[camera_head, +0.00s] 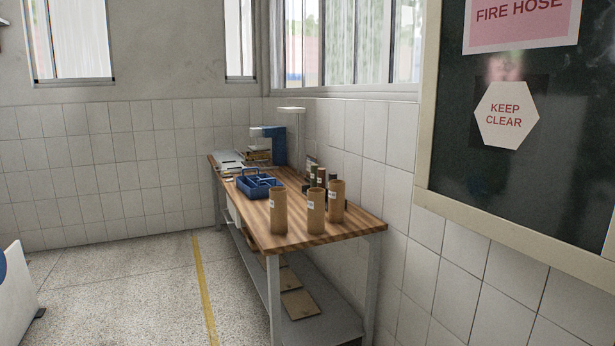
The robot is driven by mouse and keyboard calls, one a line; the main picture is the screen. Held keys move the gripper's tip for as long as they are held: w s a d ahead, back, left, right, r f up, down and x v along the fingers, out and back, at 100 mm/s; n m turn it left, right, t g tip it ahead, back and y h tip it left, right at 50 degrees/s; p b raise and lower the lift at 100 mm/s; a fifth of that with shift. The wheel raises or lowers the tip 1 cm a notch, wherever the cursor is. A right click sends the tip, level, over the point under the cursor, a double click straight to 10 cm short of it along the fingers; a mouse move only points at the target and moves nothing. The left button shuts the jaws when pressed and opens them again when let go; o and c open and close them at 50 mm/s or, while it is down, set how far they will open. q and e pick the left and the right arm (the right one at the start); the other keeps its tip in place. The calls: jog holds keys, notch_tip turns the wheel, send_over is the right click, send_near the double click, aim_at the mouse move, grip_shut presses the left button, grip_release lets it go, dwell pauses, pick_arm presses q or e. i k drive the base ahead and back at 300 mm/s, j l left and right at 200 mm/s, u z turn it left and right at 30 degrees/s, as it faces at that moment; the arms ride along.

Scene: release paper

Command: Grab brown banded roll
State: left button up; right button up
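Three brown rolls with white bands or labels stand upright near the front end of a wooden-topped table. One brown roll (278,211) is at the left, another brown roll (316,213) is in the middle, and the third brown roll (337,202) is at the right, a little farther back. The label print is too small to read. Neither of my grippers shows in the head view.
The wooden table (355,226) stands against the right wall. A blue tray (253,191), several dark bottles or tubes (320,176), a blue device (278,145) and papers (226,160) are on it. Floor left of the table is open, with a yellow line (204,290).

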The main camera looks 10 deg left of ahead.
aim_at(321, 172)
jog(key=i+j, duration=0.25)
jog(key=i, duration=0.35)
jog(key=i+j+u, duration=0.15)
jog(key=i, duration=0.45)
jog(key=i+j, duration=0.25)
jog(key=i, duration=0.35)
jog(key=k+u, duration=0.05)
